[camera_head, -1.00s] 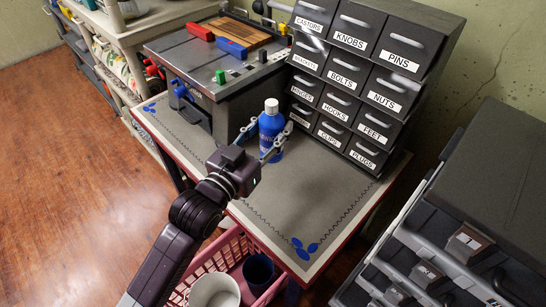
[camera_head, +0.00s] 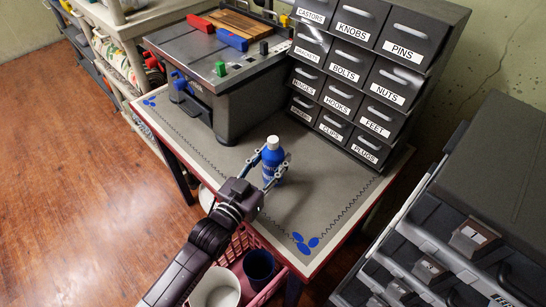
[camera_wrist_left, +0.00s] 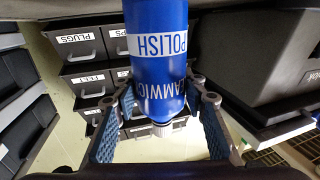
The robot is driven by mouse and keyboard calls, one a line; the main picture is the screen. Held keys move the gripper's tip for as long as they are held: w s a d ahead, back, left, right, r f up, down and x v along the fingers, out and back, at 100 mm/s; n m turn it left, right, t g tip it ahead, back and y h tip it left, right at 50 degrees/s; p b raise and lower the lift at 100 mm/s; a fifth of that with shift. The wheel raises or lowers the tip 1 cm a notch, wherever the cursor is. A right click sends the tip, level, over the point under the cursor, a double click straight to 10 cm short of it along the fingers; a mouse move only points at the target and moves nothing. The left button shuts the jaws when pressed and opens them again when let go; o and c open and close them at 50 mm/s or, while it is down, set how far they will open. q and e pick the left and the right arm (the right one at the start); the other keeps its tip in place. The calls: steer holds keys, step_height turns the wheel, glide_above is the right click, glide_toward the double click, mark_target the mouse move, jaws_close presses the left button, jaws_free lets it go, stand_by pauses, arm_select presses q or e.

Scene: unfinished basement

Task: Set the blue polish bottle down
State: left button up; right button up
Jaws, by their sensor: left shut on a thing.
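The blue polish bottle (camera_head: 273,161) has a white cap and stands upright over the grey top of the worktable (camera_head: 310,205), near its front left edge. My left gripper (camera_head: 269,166) reaches in from below, with one finger on each side of the bottle, and is shut on it. In the left wrist view the bottle (camera_wrist_left: 158,50) appears cap-down between the fingers, with "POLISH" on its label. I cannot tell whether its base touches the tabletop. My right gripper is not in view.
A labelled drawer cabinet (camera_head: 350,85) stands at the table's back. A grey workbench unit (camera_head: 215,75) with red, blue and green blocks is at the back left. A pink basket (camera_head: 237,248) with cups sits below the front edge. The tabletop right of the bottle is clear.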

arm_select(q)
steer(key=shift+r, duration=0.1)
steer(key=o, duration=1.4)
steer(key=shift+f, duration=0.2)
steer(key=shift+r, duration=0.15)
steer(key=v, duration=1.2)
steer(key=shift+b, duration=0.35)
